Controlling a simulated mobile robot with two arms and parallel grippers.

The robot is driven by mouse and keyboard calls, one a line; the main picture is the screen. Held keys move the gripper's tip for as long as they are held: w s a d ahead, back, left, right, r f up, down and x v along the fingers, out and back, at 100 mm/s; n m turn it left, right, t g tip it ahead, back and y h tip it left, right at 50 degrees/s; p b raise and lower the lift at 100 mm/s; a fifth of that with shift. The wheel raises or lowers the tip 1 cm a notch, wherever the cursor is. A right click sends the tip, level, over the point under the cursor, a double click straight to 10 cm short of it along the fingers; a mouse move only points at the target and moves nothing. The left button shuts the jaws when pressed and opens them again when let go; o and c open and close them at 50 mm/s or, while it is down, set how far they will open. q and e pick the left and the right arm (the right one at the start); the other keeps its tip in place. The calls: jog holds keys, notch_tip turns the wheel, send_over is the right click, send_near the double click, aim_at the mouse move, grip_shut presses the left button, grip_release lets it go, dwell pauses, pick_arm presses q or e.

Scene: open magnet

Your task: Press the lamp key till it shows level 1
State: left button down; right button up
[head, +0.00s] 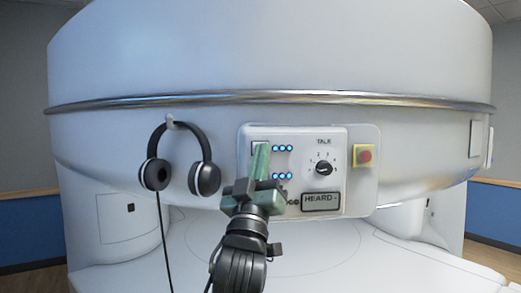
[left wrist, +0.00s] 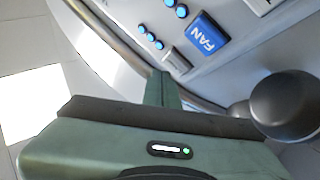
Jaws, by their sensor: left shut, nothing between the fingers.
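The control panel (head: 352,190) is on the front of the white scanner. Its upper left key (head: 256,147) is pale, partly hidden by my fingers, and has a row of blue lit dots (head: 282,148) to its right. I cannot read its label; it appears to be the lamp key. In the left wrist view this key (left wrist: 176,60) shows edge-on beside three blue dots (left wrist: 150,37), close to my fingertips. My left gripper (head: 261,150) is shut and empty, fingers pointing up at the key. Whether they touch it I cannot tell. My right gripper is not in view.
A blue FAN key (left wrist: 203,38) sits beside the pale key, with its own lit dots. The panel also has a TALK dial (head: 323,168), a red button (head: 364,156) and a HEARD display (head: 321,202). Headphones (head: 184,160) hang to the left.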

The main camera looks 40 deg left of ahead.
pick_arm(q)
jog(key=shift+w+a, duration=0.1)
jog(key=shift+w+a, duration=0.15)
jog(key=shift+w, duration=0.05)
jog(key=shift+w+a, duration=0.35)
dwell(0.9)
jog(key=shift+s+d, duration=0.6)
jog(key=shift+s, duration=0.05)
dwell(0.4)
jog(key=shift+s+d, duration=1.65)
jog(key=shift+s, duration=0.2)
